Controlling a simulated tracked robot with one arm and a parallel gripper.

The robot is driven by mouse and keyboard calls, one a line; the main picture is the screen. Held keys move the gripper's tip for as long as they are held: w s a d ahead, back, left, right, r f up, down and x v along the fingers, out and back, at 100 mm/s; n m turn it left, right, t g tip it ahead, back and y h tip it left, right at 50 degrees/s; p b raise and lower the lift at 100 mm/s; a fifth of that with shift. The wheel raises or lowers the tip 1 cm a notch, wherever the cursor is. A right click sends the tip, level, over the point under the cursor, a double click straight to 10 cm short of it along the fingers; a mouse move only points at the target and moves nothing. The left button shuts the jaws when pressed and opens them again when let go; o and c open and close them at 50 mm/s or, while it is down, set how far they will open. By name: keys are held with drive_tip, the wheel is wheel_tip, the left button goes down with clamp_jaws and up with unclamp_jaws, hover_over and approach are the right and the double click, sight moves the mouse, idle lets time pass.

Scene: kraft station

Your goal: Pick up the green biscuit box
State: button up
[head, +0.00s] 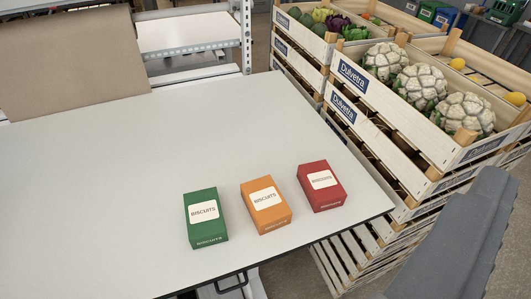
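The green biscuit box (206,217) lies flat on the white table, label up, near the front edge. It is the leftmost of three boxes in a slanting row. The orange biscuit box (266,205) is just right of it with a small gap, and the red biscuit box (321,186) is further right. Nothing covers the green box. A dark grey part of my own body (462,235) fills the lower right, apart from all boxes. My gripper's two fingertips do not show as a pair, so its opening cannot be read.
The white table (130,190) is clear to the left of and behind the boxes. A brown board (70,60) stands at its back left. Stacked wooden crates (395,110) with cauliflowers and other produce stand close beyond its right edge. A metal shelf (190,35) is behind.

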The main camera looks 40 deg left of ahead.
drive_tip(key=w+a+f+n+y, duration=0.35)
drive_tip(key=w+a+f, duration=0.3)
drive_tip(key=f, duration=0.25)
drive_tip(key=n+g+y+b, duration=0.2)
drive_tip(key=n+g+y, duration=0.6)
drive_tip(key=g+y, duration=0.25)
approach(203, 215)
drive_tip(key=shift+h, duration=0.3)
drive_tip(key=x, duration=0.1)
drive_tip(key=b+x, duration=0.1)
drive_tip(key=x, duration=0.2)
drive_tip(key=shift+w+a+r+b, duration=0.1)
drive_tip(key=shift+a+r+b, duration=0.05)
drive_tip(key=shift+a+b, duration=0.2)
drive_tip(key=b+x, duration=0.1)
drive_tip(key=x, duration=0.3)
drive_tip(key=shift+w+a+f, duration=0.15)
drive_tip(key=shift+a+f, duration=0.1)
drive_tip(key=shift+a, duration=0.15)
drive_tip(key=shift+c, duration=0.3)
